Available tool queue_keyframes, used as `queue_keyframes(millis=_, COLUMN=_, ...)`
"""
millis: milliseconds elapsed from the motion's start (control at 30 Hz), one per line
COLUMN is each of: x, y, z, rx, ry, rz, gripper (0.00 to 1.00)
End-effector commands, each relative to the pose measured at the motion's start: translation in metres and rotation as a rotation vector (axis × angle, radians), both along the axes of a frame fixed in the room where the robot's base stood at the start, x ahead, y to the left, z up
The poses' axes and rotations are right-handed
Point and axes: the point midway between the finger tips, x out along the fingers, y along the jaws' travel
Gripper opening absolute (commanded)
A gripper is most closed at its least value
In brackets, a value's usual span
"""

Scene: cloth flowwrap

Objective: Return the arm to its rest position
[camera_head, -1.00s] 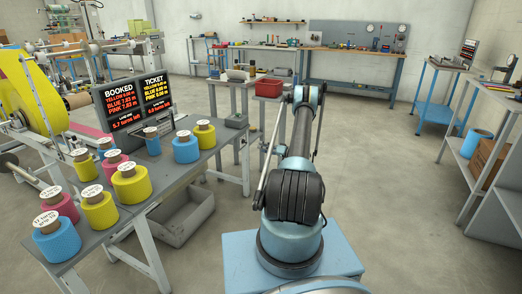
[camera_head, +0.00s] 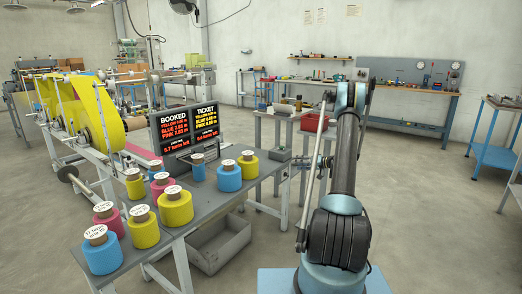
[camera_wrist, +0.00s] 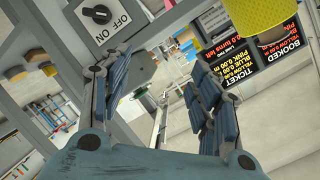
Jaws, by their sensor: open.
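My arm (camera_head: 345,165) rises in front of the camera in the head view, with its upper link reaching up and away from me. My gripper (camera_wrist: 160,90) shows in the wrist view with its two dark-blue padded fingers spread apart. I see nothing held between them. In the head view the gripper is mostly hidden behind or beside the arm, and I cannot make out its fingers clearly.
A grey table (camera_head: 205,208) left of the arm bears yellow, blue and pink spools and a display (camera_head: 185,125). A grey bin (camera_head: 218,245) stands below. A red box (camera_head: 315,122) is behind the arm. An OFF/ON switch (camera_wrist: 98,14) is close beyond the fingers.

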Motion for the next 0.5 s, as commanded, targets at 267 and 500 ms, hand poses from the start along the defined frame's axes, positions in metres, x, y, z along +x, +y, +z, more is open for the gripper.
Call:
queue_keyframes(millis=267, x=-0.031, y=0.027, z=0.06, rx=-0.086, ry=0.088, rz=0.016, gripper=0.57)
queue_keyframes(millis=500, x=-0.068, y=0.047, z=0.103, rx=-0.165, ry=0.16, rz=0.024, gripper=0.57)
